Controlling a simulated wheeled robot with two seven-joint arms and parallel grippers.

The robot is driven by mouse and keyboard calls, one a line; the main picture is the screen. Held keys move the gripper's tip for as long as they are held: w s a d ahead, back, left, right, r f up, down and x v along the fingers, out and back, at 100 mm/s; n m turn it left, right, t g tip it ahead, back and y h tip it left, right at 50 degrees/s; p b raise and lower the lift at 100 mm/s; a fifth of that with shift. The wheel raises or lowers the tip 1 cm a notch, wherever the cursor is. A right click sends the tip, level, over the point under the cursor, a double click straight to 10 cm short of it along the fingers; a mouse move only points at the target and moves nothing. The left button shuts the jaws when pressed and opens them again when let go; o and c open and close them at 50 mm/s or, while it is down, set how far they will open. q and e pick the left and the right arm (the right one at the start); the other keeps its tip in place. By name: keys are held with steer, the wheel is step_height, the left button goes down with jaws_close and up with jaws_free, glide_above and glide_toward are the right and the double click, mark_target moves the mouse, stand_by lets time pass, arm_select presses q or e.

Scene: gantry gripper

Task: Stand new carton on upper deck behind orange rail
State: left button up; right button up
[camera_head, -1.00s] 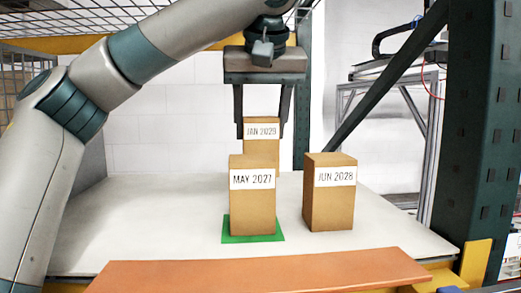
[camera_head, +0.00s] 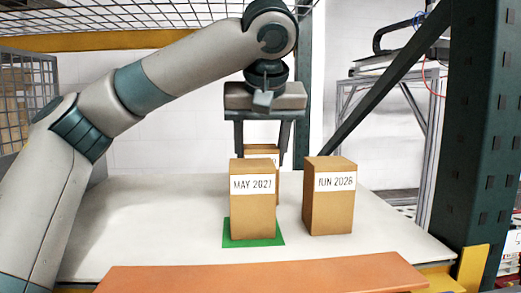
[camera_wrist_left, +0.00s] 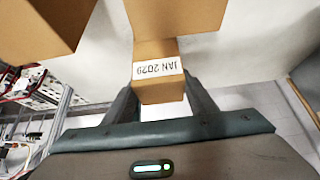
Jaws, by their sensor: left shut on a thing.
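A brown carton labelled JAN 2029 (camera_head: 262,149) is between the fingers of my left gripper (camera_head: 262,158), which is shut on it. It is upright behind the MAY 2027 carton (camera_head: 252,212), which hides most of it; I cannot tell whether its base touches the deck. In the left wrist view the JAN 2029 carton (camera_wrist_left: 158,52) shows its label upside down between the fingers. The white upper deck (camera_head: 140,225) lies behind the orange rail (camera_head: 260,274). My right gripper is not in view.
The MAY 2027 carton stands on a green patch (camera_head: 236,243). The JUN 2028 carton (camera_head: 330,212) stands to its right. A dark green post (camera_head: 478,130) rises at the right. The deck's left part is clear. A wire mesh (camera_head: 100,17) is overhead.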

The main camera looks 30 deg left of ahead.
arm_select(q)
steer(key=shift+s+d, duration=0.1)
steer(key=shift+f, duration=0.1)
steer(key=o, duration=1.1)
steer(key=shift+o, duration=0.9)
steer(key=shift+b+v, duration=0.6)
steer(key=shift+v, duration=0.4)
steer(key=b+v, duration=0.1)
steer(key=v, duration=0.3)
steer(key=shift+b+v, duration=0.35)
steer(key=shift+v, duration=0.55)
